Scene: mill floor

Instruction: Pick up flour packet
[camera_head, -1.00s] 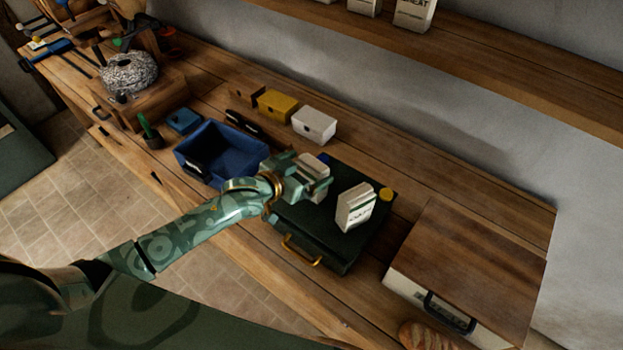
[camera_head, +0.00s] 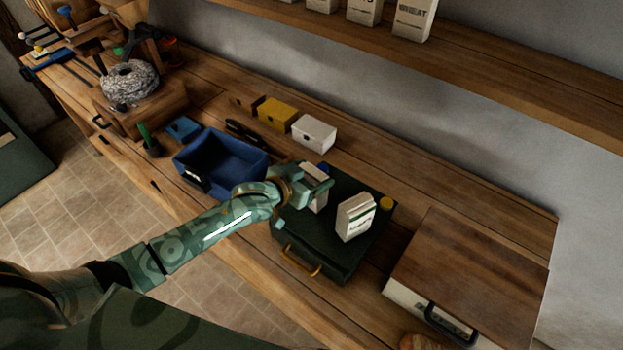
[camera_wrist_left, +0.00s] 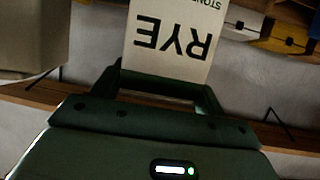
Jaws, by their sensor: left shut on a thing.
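My left gripper (camera_head: 303,191) is shut on a white flour packet (camera_head: 317,201), over the left part of the dark green case (camera_head: 340,262). In the left wrist view the held packet (camera_wrist_left: 172,40) shows the word RYE upside down between the fingers (camera_wrist_left: 160,92). The gripper hides much of it in the head view, and I cannot tell whether it touches the case. A second white packet (camera_head: 356,218) stands upright on the case, to the right of the gripper. My right gripper is not in view.
A blue open bin (camera_head: 222,160) lies left of the gripper. Yellow (camera_head: 277,113) and white (camera_head: 314,132) boxes stand behind, by the wall. A wooden-lidded box (camera_head: 475,270) is at the right. Several packets stand on the shelf (camera_head: 480,72) above.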

